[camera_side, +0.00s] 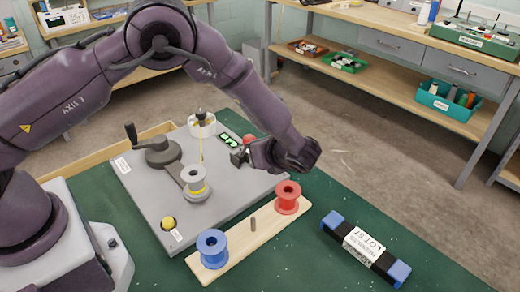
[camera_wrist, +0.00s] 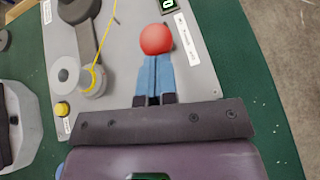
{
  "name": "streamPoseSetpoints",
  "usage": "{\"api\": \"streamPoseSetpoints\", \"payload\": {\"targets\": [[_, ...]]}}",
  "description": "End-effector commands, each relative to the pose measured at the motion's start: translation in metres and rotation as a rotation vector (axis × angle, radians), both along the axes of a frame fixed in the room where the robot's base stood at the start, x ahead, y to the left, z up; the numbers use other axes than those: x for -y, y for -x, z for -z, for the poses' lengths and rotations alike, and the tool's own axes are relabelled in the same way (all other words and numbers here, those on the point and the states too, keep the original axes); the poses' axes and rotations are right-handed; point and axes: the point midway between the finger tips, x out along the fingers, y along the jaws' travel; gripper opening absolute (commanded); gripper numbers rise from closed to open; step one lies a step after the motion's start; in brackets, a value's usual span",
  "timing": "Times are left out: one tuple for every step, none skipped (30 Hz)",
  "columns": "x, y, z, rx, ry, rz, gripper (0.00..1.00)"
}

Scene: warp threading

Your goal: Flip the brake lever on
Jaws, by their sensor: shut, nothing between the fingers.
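The brake lever shows as a round red knob (camera_side: 249,139) near the far right edge of the grey machine plate (camera_side: 145,205). In the wrist view the red knob (camera_wrist: 156,39) sits straight beyond my fingertips, and its shaft cannot be made out. My gripper (camera_side: 239,156) is low over the plate, on the near side of the knob. In the wrist view my gripper (camera_wrist: 155,62) has its bluish fingers together with nothing between them. The tips appear close to the knob; whether they touch it is unclear.
A green display (camera_side: 229,140) lies beside the knob. A crank (camera_side: 158,150), a grey spool (camera_side: 194,182) with yellow thread and a yellow button (camera_side: 168,223) are on the plate. A wooden board (camera_side: 245,242) holds blue and red spools. A labelled bar (camera_side: 366,249) lies on the green table.

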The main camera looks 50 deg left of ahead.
Motion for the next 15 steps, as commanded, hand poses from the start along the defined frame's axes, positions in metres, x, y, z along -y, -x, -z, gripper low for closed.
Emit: {"api": "streamPoseSetpoints", "payload": {"targets": [[-0.003, 0.0, -0.002, 0.0, 0.009, -0.004, 0.0], [-0.004, 0.0, -0.002, 0.0, 0.016, -0.004, 0.0], [-0.006, 0.0, -0.003, -0.001, 0.027, -0.005, 0.0], [-0.007, 0.0, -0.004, -0.001, 0.038, -0.005, 0.0], [-0.008, 0.0, -0.005, 0.001, 0.051, -0.005, 0.0], [-0.009, 0.0, -0.007, -0.001, 0.069, -0.006, 0.0], [-0.011, 0.0, -0.008, 0.0, 0.084, -0.006, 0.0], [-0.013, 0.0, -0.009, 0.001, 0.102, -0.008, 0.0], [-0.016, 0.0, -0.011, 0.001, 0.128, -0.007, 0.0], [-0.018, 0.0, -0.013, 0.001, 0.149, -0.007, 0.0], [-0.021, 0.0, -0.014, 0.002, 0.173, -0.009, 0.0], [-0.025, 0.0, -0.017, 0.002, 0.208, -0.009, 0.0], [-0.028, 0.0, -0.019, 0.002, 0.235, -0.009, 0.0], [-0.031, 0.0, -0.02, 0.003, 0.265, -0.01, 0.0], [-0.035, 0.001, -0.022, 0.003, 0.304, -0.01, 0.0]]}}
